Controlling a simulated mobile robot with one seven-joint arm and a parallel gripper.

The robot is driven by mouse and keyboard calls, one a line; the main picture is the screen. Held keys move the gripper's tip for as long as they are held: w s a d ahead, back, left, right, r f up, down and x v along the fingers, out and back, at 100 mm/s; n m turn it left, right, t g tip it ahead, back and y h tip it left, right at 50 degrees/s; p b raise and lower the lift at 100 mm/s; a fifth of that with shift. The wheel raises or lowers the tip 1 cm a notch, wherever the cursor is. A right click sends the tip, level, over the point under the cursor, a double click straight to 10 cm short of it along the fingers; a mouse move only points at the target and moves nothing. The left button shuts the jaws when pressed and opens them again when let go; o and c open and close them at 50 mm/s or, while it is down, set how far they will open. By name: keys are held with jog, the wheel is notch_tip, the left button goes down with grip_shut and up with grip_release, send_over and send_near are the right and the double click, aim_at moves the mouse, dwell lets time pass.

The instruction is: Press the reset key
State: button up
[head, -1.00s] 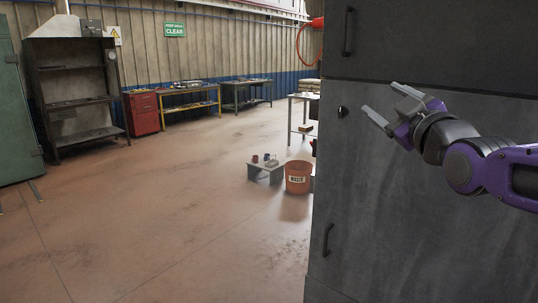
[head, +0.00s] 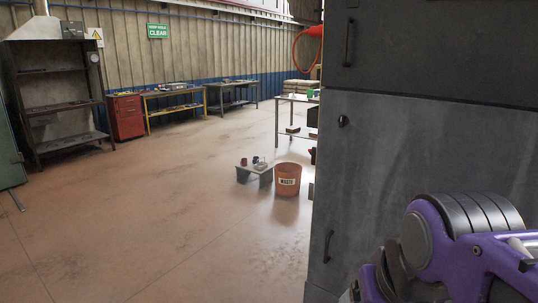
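I cannot make out a reset key in the head view. A small dark round knob or lock (head: 343,121) sits on the left edge of the dark grey cabinet (head: 420,180), but I cannot tell what it is. My purple and black arm fills the lower right corner in front of the cabinet. The fingers of my gripper do not show clearly; the end of the arm runs to the bottom edge of the picture.
The tall cabinet takes up the right side, close by, with handles on its doors. Workbenches and a red drawer cabinet (head: 126,117) line the far wall. The floor at left is clear.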

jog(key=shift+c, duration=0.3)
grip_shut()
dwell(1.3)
